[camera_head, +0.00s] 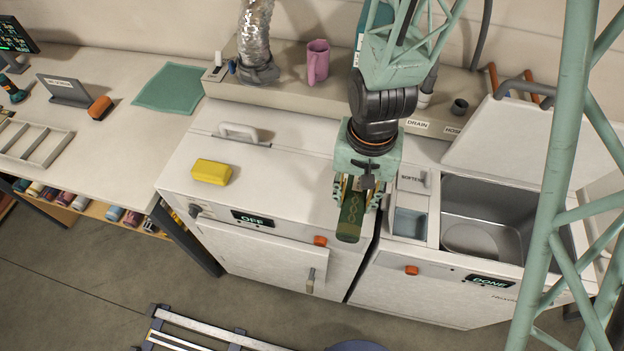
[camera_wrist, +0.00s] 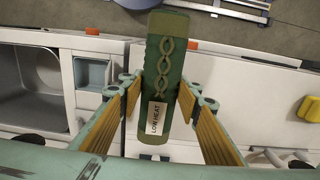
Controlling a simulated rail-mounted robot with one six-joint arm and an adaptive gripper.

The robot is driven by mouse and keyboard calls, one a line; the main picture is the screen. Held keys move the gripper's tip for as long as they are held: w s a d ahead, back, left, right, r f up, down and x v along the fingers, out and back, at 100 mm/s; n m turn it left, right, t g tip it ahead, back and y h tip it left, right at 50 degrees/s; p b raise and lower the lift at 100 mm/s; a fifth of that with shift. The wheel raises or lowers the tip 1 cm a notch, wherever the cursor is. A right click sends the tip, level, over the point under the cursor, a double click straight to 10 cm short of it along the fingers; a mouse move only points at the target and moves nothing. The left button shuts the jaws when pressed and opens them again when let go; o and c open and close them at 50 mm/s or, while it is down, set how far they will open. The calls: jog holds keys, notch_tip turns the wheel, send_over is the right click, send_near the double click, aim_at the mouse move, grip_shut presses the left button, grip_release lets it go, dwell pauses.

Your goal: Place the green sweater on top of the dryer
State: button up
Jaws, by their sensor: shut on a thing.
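The green sweater (camera_head: 350,218) is a tight roll with a braided cable pattern. My gripper (camera_head: 357,194) is shut on it, and the wrist view shows the roll (camera_wrist: 163,75) between the yellow-padded fingers with a LOW HEAT tag on it. The dryer (camera_head: 275,185) is the white machine with the OFF display, its door shut. The sweater appears over the right front part of the dryer's top, close to the gap beside the washer (camera_head: 430,295). Whether it touches the top cannot be told.
A yellow block (camera_head: 211,172) lies on the dryer's left side, with a grey handle (camera_head: 238,131) behind it. The washer has its lid (camera_head: 530,140) open and shows DONE. A shelf with a pink jug (camera_head: 317,62) runs behind. The dryer's middle is clear.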

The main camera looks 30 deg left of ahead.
dwell(0.6)
jog(key=p, duration=0.3)
send_over(309, 181)
jog(key=shift+s+d+f, duration=0.15)
jog(key=shift+d+f, duration=0.2)
jog(key=shift+f, duration=0.35)
jog(key=shift+a, duration=0.4)
jog(key=shift+f+p, duration=0.4)
jog(key=shift+f, duration=1.4)
jog(key=shift+f, duration=0.15)
jog(key=o, duration=0.9)
jog(key=shift+o, duration=0.2)
